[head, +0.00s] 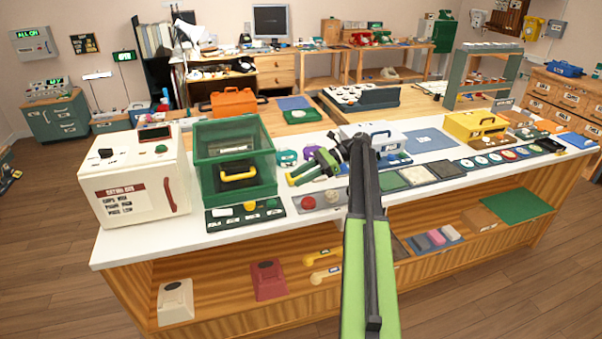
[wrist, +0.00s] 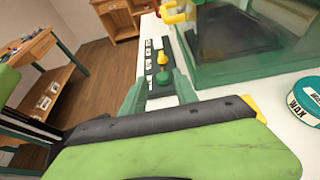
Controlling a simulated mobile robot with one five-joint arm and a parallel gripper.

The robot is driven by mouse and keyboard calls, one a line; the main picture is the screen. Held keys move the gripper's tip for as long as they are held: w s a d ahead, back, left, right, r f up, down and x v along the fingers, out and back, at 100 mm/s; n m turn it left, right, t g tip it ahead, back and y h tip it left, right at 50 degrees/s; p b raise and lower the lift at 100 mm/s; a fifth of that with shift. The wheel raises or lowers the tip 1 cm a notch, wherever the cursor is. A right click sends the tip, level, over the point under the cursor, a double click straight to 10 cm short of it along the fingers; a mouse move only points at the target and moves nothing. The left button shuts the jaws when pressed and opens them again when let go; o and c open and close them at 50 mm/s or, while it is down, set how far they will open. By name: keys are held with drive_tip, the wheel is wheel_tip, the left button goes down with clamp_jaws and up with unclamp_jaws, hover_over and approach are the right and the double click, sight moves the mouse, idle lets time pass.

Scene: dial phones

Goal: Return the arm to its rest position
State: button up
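My arm (head: 368,250), green with a dark upper link, rises from the bottom of the head view over the counter and bends left at its top. My gripper (head: 298,178) points left above the white counter (head: 140,247), right of the green glass-fronted case. In the wrist view my gripper (wrist: 158,92) shows two teal fingers standing apart, with nothing held between them. Beyond them lies a dark strip (wrist: 149,62) with a yellow and a green knob. The strip also shows in front of the case in the head view (head: 224,221).
The green case (head: 205,187) and a cream box (head: 130,190) stand left of my gripper. A teal wax tin (wrist: 305,98) is close by on the right in the wrist view. Purple and grey round items and a row of tiles lie near the arm. Open floor surrounds the counter.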

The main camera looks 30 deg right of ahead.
drive_tip(key=shift+w+a, duration=0.15)
drive_tip(key=shift+a, duration=0.05)
drive_tip(key=a+n, duration=0.1)
drive_tip(key=a, duration=0.2)
drive_tip(key=a+f+n+g+h+p, duration=0.1)
drive_tip(key=a, duration=0.3)
drive_tip(key=a+f+n, duration=0.1)
drive_tip(key=a, duration=0.2)
drive_tip(key=shift+s+a+f+g+h+p, duration=0.15)
drive_tip(key=shift+s+g+h+p, duration=0.15)
drive_tip(key=shift+h+p, duration=0.1)
drive_tip(key=s+a+f+n+h+p, duration=0.1)
drive_tip(key=s+a+n+h, duration=0.2)
drive_tip(key=a+n, duration=0.3)
drive_tip(key=s+a+f+n+g+h+p, duration=0.1)
drive_tip(key=s+a+n+h, duration=0.3)
drive_tip(key=a, duration=0.5)
drive_tip(key=s+a+f+n+h+p, duration=0.3)
drive_tip(key=s+a+n+h, duration=0.1)
drive_tip(key=s+a+n, duration=0.2)
drive_tip(key=shift+a+f+n+g, duration=0.25)
drive_tip(key=shift+a+n+g, duration=0.15)
drive_tip(key=shift+a+n, duration=0.55)
drive_tip(key=shift+o, duration=0.2)
